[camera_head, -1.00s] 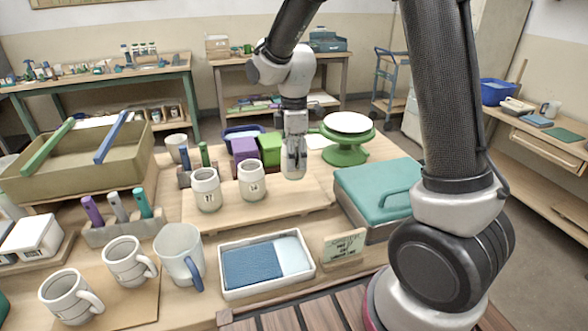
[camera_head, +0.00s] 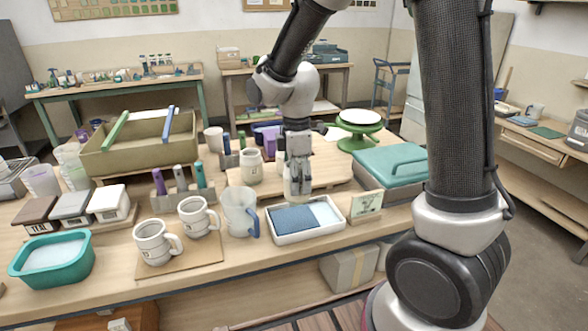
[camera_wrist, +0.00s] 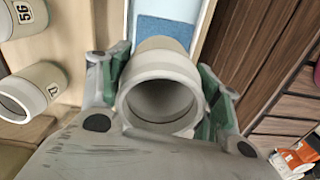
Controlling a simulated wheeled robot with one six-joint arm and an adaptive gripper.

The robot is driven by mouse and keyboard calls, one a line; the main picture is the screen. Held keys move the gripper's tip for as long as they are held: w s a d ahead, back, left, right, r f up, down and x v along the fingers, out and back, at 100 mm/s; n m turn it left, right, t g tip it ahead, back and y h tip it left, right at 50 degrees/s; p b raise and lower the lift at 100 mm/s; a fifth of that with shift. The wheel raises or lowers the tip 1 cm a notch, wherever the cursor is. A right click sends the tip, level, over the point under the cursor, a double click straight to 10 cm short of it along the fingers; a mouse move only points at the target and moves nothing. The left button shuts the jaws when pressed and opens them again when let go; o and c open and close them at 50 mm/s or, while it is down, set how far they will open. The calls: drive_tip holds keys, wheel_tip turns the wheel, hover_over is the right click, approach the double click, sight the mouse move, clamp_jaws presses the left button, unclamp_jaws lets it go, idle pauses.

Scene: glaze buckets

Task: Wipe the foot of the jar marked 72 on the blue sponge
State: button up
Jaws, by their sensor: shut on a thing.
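My gripper (camera_head: 298,190) is shut on a pale cream jar (camera_wrist: 160,90), which is between its green-padded fingers in the wrist view with its open mouth towards the camera. Any mark on this jar is hidden. The blue sponge (camera_head: 290,219) lies in the left part of a white tray (camera_head: 308,236). The gripper and jar are above the tray's back side. In the wrist view the sponge (camera_wrist: 163,30) shows just beyond the jar; the jar's foot is hidden, so I cannot tell whether it touches.
Two other jars stand on the board; one (camera_head: 251,167) is clear in the head view, and one in the wrist view is marked 56 (camera_wrist: 25,14). A pitcher (camera_head: 239,212) stands left of the tray, a small sign card (camera_head: 366,206) right of it. A teal-lidded box (camera_head: 390,165) is behind right.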

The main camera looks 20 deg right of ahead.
sight(307, 197)
drive_tip(key=shift+s+a+f, duration=0.15)
drive_tip(key=shift+s+a, duration=0.2)
drive_tip(key=shift+s, duration=0.05)
drive_tip(key=shift+a+f, duration=0.2)
drive_tip(key=shift+f, duration=2.2)
drive_tip(key=shift+w+f, duration=0.1)
drive_tip(key=shift+f, duration=0.45)
drive_tip(key=shift+d, duration=0.1)
drive_tip(key=shift+d, duration=1.65)
drive_tip(key=shift+a+f, duration=0.1)
drive_tip(key=shift+a, duration=3.35)
drive_tip(key=shift+d, duration=3.5)
drive_tip(key=shift+a, duration=3.5)
